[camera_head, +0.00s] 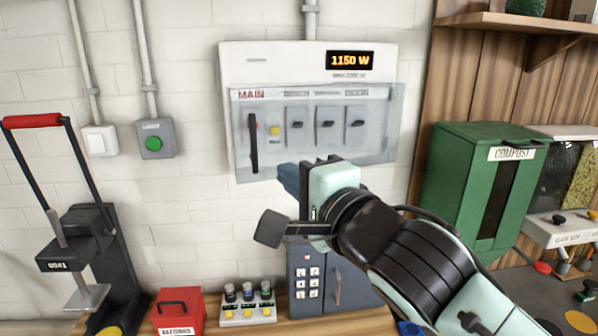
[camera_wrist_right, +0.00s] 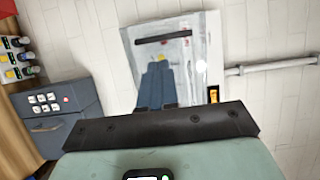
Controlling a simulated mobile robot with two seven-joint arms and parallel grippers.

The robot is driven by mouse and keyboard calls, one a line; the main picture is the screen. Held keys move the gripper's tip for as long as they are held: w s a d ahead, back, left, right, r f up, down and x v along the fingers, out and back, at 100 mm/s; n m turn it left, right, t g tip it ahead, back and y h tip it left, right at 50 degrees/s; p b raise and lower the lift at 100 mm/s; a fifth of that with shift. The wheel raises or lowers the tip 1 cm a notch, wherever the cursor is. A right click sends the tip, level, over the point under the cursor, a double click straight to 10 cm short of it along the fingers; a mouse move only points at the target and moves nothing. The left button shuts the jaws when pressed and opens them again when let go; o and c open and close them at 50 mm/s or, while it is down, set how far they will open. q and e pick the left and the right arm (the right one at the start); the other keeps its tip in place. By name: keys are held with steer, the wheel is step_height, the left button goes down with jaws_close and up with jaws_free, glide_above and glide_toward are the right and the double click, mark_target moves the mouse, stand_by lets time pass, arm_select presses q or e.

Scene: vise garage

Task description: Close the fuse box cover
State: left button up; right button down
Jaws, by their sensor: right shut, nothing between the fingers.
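The white fuse box (camera_head: 285,62) hangs on the wall in the middle of the head view, with a lit "1150 W" display. Its clear cover (camera_head: 365,153) hangs in front of the switches and a black main lever. The cover's lower and right edges reach past the box, so it seems to stand a little off it; the exact gap is hard to tell. My right gripper (camera_head: 288,178) is shut and empty, its blue fingers at the cover's lower edge. Contact cannot be told. In the right wrist view the fingers (camera_wrist_right: 157,85) point at the fuse box (camera_wrist_right: 205,45). My left gripper is not in view.
Below stand a grey keypad safe (camera_head: 306,270), a panel of small knobs (camera_head: 247,303) and a red batteries box (camera_head: 178,312). A green compost bin (camera_head: 465,185) stands right, a red-handled press (camera_head: 75,240) left. The wall around the fuse box is mostly free.

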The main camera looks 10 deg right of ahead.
mark_target(254, 148)
steer(key=p+x, duration=0.4)
steer(key=x, duration=0.6)
steer(key=shift+r, duration=0.2)
steer(key=shift+w+a+f, duration=0.1)
steer(key=shift+w+f, duration=0.05)
steer(key=shift+w, duration=0.4)
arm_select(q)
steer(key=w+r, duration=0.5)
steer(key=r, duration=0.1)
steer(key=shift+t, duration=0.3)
arm_select(e)
steer(key=shift+s, duration=0.15)
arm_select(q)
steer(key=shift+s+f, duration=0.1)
arm_select(e)
steer(key=shift+a, duration=0.1)
